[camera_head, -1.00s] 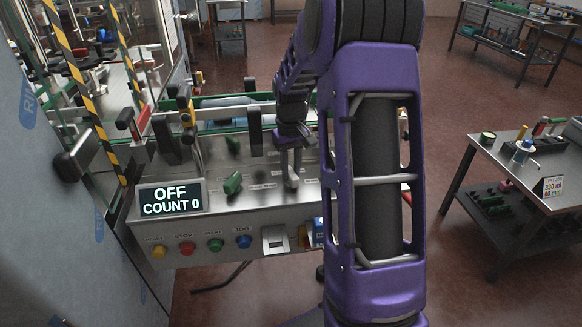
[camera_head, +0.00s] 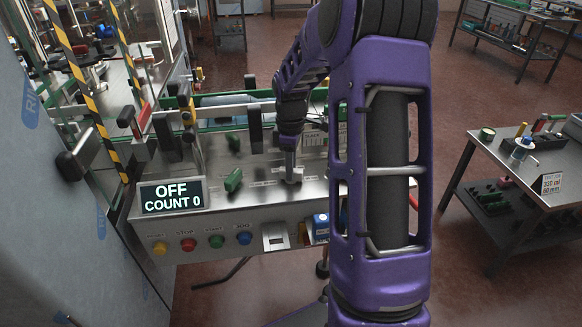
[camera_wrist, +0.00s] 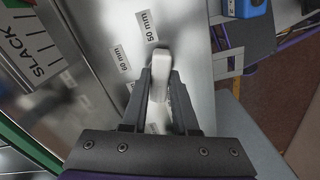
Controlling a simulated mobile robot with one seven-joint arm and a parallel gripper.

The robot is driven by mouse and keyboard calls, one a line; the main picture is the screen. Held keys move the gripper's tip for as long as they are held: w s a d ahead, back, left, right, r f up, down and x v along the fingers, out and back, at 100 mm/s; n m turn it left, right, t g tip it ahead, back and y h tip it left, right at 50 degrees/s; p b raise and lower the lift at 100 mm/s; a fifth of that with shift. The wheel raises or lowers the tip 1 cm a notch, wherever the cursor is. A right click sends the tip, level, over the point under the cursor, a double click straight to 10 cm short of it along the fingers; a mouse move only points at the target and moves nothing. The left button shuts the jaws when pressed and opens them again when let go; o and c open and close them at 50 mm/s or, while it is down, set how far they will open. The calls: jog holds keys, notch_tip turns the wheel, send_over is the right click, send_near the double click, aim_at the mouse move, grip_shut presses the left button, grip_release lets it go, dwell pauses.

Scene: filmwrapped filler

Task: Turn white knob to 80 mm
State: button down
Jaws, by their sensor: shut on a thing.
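The white knob (camera_wrist: 161,62) is between the two dark fingers of my gripper (camera_wrist: 161,82) in the wrist view. The fingers are shut on its sides, and its white end sticks out past the fingertips, close to the "50 mm" label (camera_wrist: 147,27). The "60 mm" label (camera_wrist: 120,59) is to the left of the fingers. No 80 mm label can be read. In the head view my gripper (camera_head: 291,174) reaches down to the panel (camera_head: 215,208), and the knob is too small there to make out its pointing direction.
A display (camera_head: 172,196) reads OFF, COUNT 0. Two green knobs (camera_head: 233,181) are left of my gripper, with coloured push buttons (camera_head: 216,241) on the front face. A "SLACK" scale (camera_wrist: 38,55) and a blue block (camera_wrist: 246,8) lie near the gripper. A guide rail runs behind the panel.

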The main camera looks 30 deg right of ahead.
jog(key=shift+n, duration=1.9)
jog(key=c, duration=0.7)
grip_release()
jog(key=shift+r, duration=0.15)
notch_tip(320, 180, up, 17)
jog(key=shift+r, duration=0.1)
